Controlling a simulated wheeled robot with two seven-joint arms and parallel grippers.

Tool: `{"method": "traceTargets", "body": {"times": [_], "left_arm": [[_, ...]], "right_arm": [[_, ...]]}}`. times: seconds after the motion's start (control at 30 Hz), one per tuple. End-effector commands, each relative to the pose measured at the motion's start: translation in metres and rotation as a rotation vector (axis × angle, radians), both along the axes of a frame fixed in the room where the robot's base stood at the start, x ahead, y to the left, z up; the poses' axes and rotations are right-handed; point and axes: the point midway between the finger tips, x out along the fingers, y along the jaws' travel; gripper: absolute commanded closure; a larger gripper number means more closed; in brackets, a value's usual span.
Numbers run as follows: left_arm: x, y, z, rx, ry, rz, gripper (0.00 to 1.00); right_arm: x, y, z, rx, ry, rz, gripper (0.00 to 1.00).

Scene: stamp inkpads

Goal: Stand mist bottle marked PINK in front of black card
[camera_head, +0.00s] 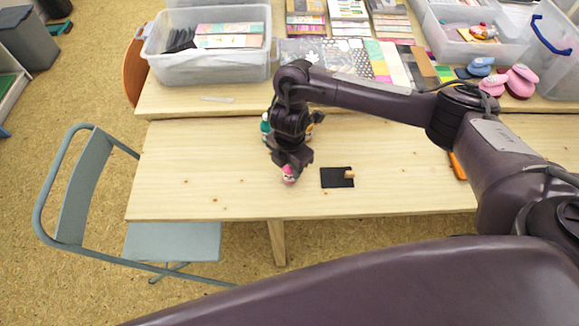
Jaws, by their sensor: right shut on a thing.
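My right gripper (290,167) points down over the front table and is shut on a small pink and white bottle (289,175), likely the mist bottle marked PINK. Its label is too small to read. The gripper hides part of the bottle, and I cannot tell whether the base touches the table. The black card (331,180) lies flat to the right of the bottle, with a gap between them. A small wooden piece (349,174) is on the card's right part. My left gripper is not in view.
A teal bottle (265,123) and something yellow stand close behind my right wrist, partly hidden. An orange-handled thing (457,167) lies at right by my arm. A clear bin (205,68) and paper packs fill the back table. The front table's left part is clear.

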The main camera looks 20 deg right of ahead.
Motion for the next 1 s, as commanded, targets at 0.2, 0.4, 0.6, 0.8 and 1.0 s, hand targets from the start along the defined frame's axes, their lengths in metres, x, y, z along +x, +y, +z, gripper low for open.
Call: {"method": "traceTargets", "body": {"times": [0.2,0.4,0.6,0.8,1.0], "left_arm": [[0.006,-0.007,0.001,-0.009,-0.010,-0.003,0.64],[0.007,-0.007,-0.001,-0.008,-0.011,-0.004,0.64],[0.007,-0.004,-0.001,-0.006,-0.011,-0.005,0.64],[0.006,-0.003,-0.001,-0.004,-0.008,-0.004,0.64],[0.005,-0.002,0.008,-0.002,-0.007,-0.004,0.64]], "right_arm": [[0.001,0.000,0.000,0.001,-0.002,0.000,0.90],[0.000,0.000,-0.004,0.000,-0.001,-0.001,0.65],[0.000,0.000,-0.004,0.000,-0.001,-0.001,0.44],[0.000,0.000,-0.003,0.000,-0.001,-0.001,0.44],[0.002,0.000,0.015,-0.001,-0.006,0.001,0.44]]}}
